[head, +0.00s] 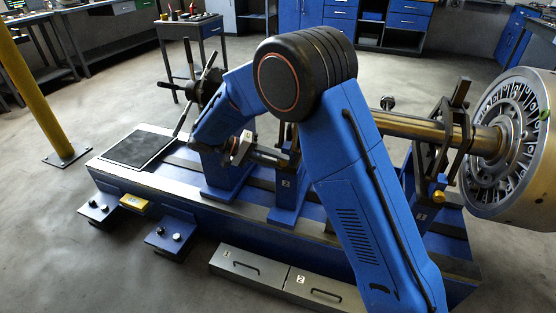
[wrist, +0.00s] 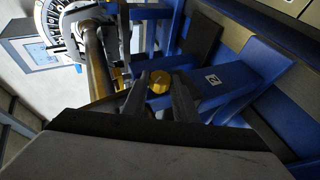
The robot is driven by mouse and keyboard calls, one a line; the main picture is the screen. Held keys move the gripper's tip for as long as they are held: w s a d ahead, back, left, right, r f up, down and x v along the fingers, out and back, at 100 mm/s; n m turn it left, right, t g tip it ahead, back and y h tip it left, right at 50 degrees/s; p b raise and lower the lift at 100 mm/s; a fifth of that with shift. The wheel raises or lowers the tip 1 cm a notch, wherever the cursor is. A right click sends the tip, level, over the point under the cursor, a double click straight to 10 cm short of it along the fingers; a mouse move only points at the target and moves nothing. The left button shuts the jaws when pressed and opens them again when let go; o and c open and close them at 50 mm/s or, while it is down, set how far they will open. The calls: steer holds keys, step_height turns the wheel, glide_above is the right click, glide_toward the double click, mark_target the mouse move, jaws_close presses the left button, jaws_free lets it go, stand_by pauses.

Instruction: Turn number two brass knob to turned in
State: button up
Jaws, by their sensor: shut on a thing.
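The number two brass knob (wrist: 159,82) shows its round gold face between the two dark fingers of my gripper (wrist: 160,92) in the wrist view. The fingers are shut on its sides. The blue stand marked 2 (wrist: 232,80) is just to the right of the knob. In the head view my gripper (head: 270,158) reaches in beside stand 2 (head: 286,192); I cannot make out the knob there. How far the knob is turned cannot be told.
A steel shaft (head: 412,124) runs right to a large bladed rotor (head: 500,125). A stand marked 1 has another brass knob (head: 438,196). A black handwheel (head: 207,88) stands to the left. Drawers (head: 250,264) and blue pedal boxes (head: 168,241) line the front; the floor at lower left is clear.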

steer(key=h, duration=0.2)
steer(key=f+n+h, duration=0.1)
steer(key=h, duration=0.1)
steer(key=shift+a+n+g, duration=0.15)
steer(key=shift+n+g, duration=0.15)
steer(key=shift+h, duration=0.4)
steer(key=o, duration=1.1)
steer(key=shift+c, duration=0.2)
steer(key=shift+a, duration=0.1)
